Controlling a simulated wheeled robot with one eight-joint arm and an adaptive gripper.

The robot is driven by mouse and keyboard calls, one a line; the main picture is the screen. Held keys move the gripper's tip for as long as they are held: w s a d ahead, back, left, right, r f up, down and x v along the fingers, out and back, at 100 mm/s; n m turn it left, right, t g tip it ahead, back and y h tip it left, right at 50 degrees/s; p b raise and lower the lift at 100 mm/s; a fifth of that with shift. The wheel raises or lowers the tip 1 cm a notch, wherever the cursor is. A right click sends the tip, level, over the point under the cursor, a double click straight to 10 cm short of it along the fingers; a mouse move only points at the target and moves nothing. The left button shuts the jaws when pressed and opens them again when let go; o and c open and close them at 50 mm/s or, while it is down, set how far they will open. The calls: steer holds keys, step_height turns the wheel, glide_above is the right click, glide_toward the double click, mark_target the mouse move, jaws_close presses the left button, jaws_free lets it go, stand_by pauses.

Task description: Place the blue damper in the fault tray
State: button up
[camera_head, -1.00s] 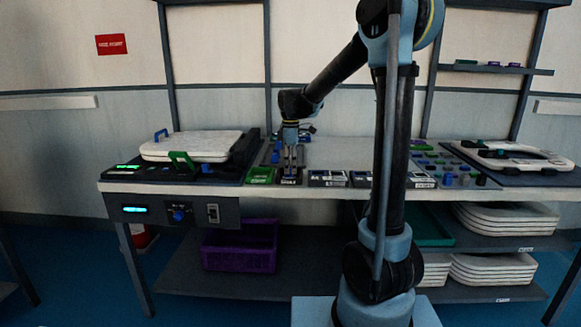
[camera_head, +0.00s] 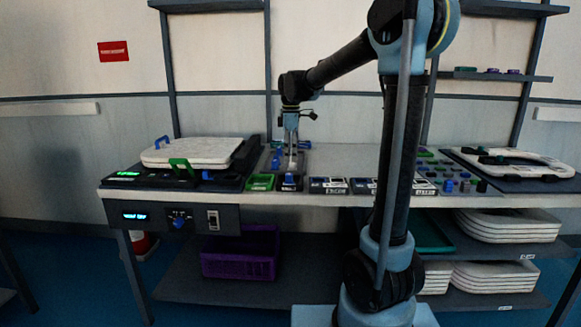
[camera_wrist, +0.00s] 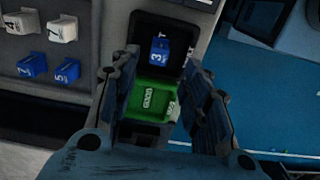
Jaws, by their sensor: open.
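The blue damper (camera_wrist: 160,52), marked 3, lies in the dark fault tray (camera_wrist: 144,27), whose label is mostly hidden, with a T showing. In the head view the damper (camera_head: 289,178) shows as a small blue spot in the dark tray (camera_head: 289,187) at the bench's front edge. My gripper (camera_head: 290,156) is above the tray, apart from the damper. In the wrist view my gripper (camera_wrist: 158,64) has its fingers spread, with nothing between them.
More blue dampers (camera_wrist: 32,66) and white ones (camera_wrist: 62,29), with numbers, stand in a rack behind the trays. A white seat lid (camera_head: 195,152) on a black fixture is left. Several labelled bins (camera_head: 328,185) line the front edge to the right.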

step_height(320, 180, up, 4)
steer(key=s+d+f+m+t, duration=0.1)
steer(key=s+d+f+m, duration=0.25)
steer(key=s+d, duration=0.4)
steer(key=s+d+f+m, duration=0.3)
steer(key=s+d+m, duration=0.2)
steer(key=s+d, duration=0.3)
steer(key=s+d+f+m, duration=0.2)
steer(key=s+f+m, duration=0.2)
steer(key=s+f, duration=0.3)
steer(key=s+d+f+m+t, duration=0.1)
steer(key=s+d+f+m, duration=0.2)
steer(key=s+f+m, duration=0.2)
steer(key=s+f, duration=0.3)
steer(key=s, duration=0.1)
steer(key=shift+d, duration=0.15)
steer(key=shift+s, duration=0.1)
